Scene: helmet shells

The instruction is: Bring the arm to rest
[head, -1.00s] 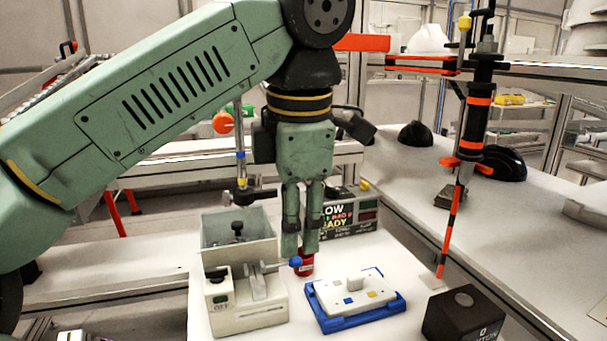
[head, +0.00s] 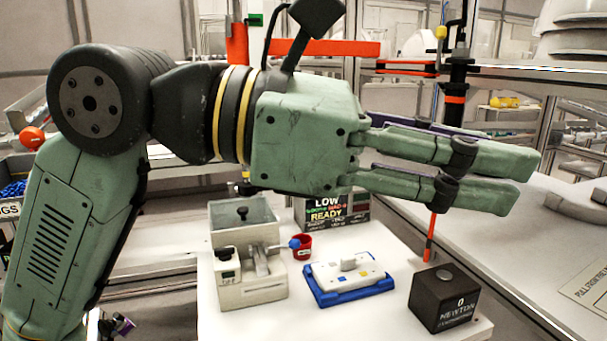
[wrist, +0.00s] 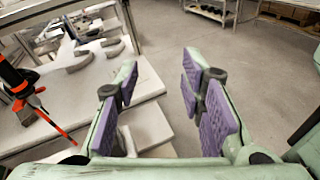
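My gripper (head: 520,178) is raised above the white table and points to the right in the head view, with my green arm bent up from the lower left. In the wrist view my gripper (wrist: 162,70) shows its two purple-padded fingers apart, with nothing between them and floor beyond. The fingers are clear of everything on the table.
The table holds a grey-white bin fixture (head: 250,285), a red cup (head: 303,247), a white plate on a blue base (head: 350,278) and a black block (head: 443,300). A black and orange post tool (head: 455,95) stands behind the fingers. Open floor (wrist: 250,75) lies right in the wrist view.

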